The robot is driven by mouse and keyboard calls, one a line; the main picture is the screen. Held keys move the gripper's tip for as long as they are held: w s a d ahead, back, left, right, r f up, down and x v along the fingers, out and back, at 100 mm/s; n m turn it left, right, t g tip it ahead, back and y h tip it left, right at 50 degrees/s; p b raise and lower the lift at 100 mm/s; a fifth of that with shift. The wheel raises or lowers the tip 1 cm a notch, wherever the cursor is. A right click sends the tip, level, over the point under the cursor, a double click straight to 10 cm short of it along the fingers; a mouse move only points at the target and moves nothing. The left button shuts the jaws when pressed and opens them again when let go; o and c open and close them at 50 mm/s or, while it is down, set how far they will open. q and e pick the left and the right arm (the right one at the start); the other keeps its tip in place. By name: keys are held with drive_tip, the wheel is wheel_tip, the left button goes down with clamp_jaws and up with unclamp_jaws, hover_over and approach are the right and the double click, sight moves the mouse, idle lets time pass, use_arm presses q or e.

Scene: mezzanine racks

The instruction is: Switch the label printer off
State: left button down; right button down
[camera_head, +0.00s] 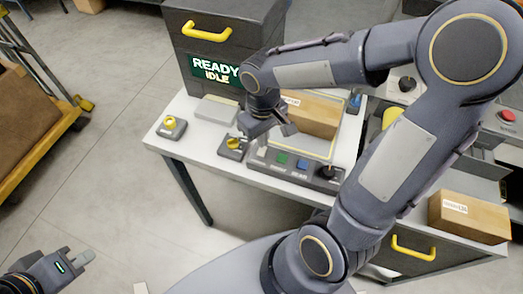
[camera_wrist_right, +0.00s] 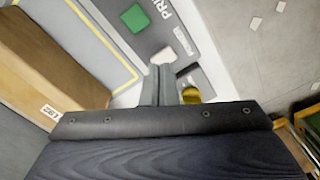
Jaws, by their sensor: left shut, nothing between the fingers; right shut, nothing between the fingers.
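A dark cabinet-like machine (camera_head: 222,42) with a yellow handle stands at the table's back; its screen (camera_head: 214,70) reads READY IDLE. A yellow knob (camera_head: 234,143) on a dark base sits left of the panel. My right gripper (camera_head: 248,131) is shut and empty, low above the knob area. In the right wrist view its fingers (camera_wrist_right: 166,78) are beside the yellow knob (camera_wrist_right: 191,95); contact cannot be told. My left gripper (camera_head: 85,257) is shut, far from the table.
Another yellow knob (camera_head: 170,123) on a grey base sits at the table's left corner. A cardboard box (camera_head: 314,115) lies behind the panel. My right arm hides part of the table. A second box (camera_head: 468,217) is at right. The floor at left is clear, beside a yellow cart (camera_head: 50,147).

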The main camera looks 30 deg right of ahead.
drive_tip(key=shift+f+b, duration=0.7)
drive_tip(key=shift+f, duration=0.25)
drive_tip(key=shift+r, duration=0.2)
wheel_tip(320, 180, up, 7)
drive_tip(key=p, duration=0.6)
drive_tip(key=shift+f, duration=0.1)
idle(0.6)
drive_tip(key=s+a+r+m+t+y, duration=0.1)
drive_tip(key=s+r+m+t+y, duration=0.2)
drive_tip(key=s, duration=0.8)
wheel_tip(320, 180, up, 3)
drive_tip(key=m+t, duration=0.1)
drive_tip(key=t, duration=0.1)
drive_tip(key=shift+s+t+y, duration=0.3)
drive_tip(key=shift+s+y, duration=0.1)
drive_tip(key=shift+r, duration=0.15)
